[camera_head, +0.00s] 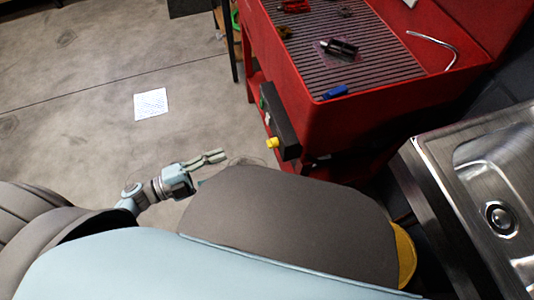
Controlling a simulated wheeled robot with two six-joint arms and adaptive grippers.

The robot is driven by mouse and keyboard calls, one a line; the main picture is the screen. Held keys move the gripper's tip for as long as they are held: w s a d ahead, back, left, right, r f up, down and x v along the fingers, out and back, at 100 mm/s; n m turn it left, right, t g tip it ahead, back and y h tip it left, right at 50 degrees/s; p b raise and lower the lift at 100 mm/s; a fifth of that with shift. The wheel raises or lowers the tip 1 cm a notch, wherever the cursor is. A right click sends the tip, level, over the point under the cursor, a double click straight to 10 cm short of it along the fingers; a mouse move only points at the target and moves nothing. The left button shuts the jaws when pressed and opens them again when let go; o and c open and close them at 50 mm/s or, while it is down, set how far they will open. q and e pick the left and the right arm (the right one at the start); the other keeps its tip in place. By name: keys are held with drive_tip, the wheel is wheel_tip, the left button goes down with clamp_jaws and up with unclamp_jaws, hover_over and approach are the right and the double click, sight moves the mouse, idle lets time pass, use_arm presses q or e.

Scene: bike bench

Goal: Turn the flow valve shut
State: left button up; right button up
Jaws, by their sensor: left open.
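A small yellow knob (272,142) sticks out to the left from a black box (280,121) on the near left side of the red parts washer (340,118). It looks like the flow valve, but its turn position is too small to tell. My left gripper (214,166) is open and empty, left of and a little below the knob in the picture, apart from it. Part of its lower finger is hidden behind my own body. My right gripper is not in view.
On the washer's ribbed grate (375,75) lie a blue item (334,92), dark parts (340,49) and red-handled tools (293,6). A curved metal spout (438,42) stands at its right. A steel sink (475,185) is at right. The floor at left is clear except for a paper sheet (151,104).

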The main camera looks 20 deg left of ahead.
sight(272, 144)
use_arm(q)
drive_tip(key=x, duration=1.3)
drive_tip(key=shift+w+r+b, duration=0.25)
drive_tip(key=shift+w+b, duration=0.05)
clamp_jaws()
